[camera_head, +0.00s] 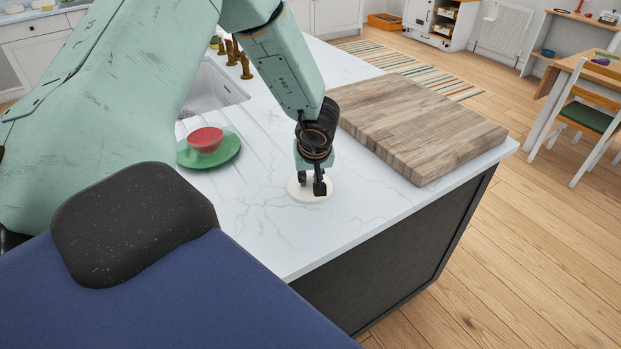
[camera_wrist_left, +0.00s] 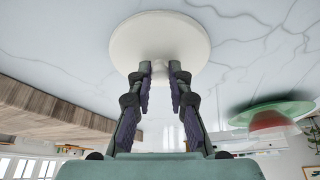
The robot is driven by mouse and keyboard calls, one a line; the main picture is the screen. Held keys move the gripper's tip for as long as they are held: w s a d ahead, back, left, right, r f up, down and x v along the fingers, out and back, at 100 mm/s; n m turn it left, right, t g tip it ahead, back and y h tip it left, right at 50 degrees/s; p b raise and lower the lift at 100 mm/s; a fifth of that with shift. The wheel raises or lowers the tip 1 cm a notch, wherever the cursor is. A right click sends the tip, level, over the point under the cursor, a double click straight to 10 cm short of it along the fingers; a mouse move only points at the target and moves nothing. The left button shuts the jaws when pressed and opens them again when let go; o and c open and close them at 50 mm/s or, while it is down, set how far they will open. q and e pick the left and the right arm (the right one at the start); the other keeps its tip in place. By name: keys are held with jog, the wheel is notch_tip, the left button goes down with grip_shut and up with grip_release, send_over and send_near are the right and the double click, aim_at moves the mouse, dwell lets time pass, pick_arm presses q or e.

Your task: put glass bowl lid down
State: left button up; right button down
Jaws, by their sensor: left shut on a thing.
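The lid (camera_head: 297,191) is a round, off-white disc at the front of the white marble counter (camera_head: 255,215). It lies flat at the counter surface; I cannot tell whether a thin gap is left under it. In the left wrist view the lid (camera_wrist_left: 160,35) shows with a small pale knob between the fingers. My left gripper (camera_head: 311,185) points down over the lid and is shut on its knob. The fingers partly hide the knob. The left gripper (camera_wrist_left: 159,78) also shows in the wrist view. My right gripper is not in view.
A thick wooden board (camera_head: 420,125) lies to the right of the lid. A red bowl (camera_head: 206,139) sits on a green plate (camera_head: 228,154) to the left. A sink (camera_head: 215,88) and brass taps (camera_head: 244,68) are behind. Bare counter lies in front of the lid, up to the edge.

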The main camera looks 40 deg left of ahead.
pick_arm(q)
jog(key=shift+d+r, duration=0.2)
jog(key=shift+d, duration=0.05)
jog(key=shift+a+f, duration=0.15)
jog(key=shift+f, duration=0.1)
jog(key=o, duration=0.6)
jog(key=shift+a+f, duration=0.1)
jog(key=shift+a, duration=0.1)
jog(key=shift+o, duration=1.1)
jog(key=shift+d, duration=0.3)
